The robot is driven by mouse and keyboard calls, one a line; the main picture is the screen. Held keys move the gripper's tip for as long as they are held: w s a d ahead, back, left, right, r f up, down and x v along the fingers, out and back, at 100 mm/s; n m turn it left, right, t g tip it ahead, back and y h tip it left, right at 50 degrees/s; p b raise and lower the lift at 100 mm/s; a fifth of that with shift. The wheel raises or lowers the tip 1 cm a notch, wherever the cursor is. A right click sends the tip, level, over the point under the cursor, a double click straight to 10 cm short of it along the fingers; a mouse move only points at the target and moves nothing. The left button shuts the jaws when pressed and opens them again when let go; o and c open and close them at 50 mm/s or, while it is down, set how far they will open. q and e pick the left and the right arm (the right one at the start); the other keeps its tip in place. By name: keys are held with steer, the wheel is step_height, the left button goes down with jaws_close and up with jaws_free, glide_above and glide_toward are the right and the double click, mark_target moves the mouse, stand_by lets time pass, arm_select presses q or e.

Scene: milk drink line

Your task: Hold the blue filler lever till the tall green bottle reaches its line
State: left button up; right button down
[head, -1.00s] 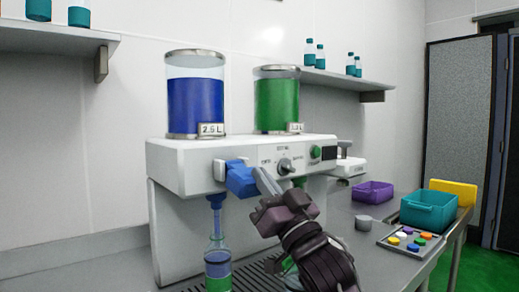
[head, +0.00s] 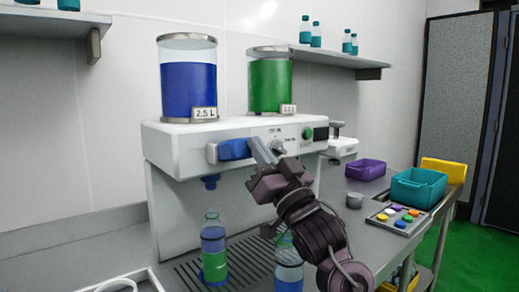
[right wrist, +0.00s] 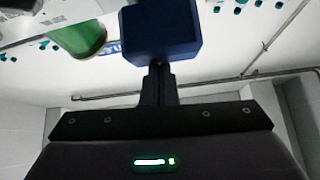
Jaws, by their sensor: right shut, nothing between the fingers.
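The blue filler lever (head: 234,149) is on the front of the white machine, raised level. My right gripper (head: 262,150) is shut and empty, its tips at the lever's right end. In the right wrist view the lever's blue block (right wrist: 160,32) is just beyond the shut fingertips (right wrist: 160,72); I cannot tell if they touch. A bottle (head: 214,248) with blue in its middle and green at the bottom stands below the blue nozzle (head: 210,182). No stream shows between them. Its fill line is too small to make out. My left gripper is out of view.
A second bottle (head: 289,268) stands on the drip grate (head: 245,262), partly behind my right arm. The blue tank (head: 189,88) and green tank (head: 270,83) sit on top. A purple bin (head: 366,170), teal bin (head: 420,187) and cap tray (head: 397,219) are at right.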

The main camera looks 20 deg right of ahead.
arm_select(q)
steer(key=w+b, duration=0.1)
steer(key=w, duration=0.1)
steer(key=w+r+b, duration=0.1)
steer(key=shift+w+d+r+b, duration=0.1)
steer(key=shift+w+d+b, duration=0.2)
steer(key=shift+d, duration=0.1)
arm_select(e)
steer(key=v, duration=0.9)
steer(key=shift+s+d+f, duration=0.15)
steer(key=shift+s+f, duration=0.1)
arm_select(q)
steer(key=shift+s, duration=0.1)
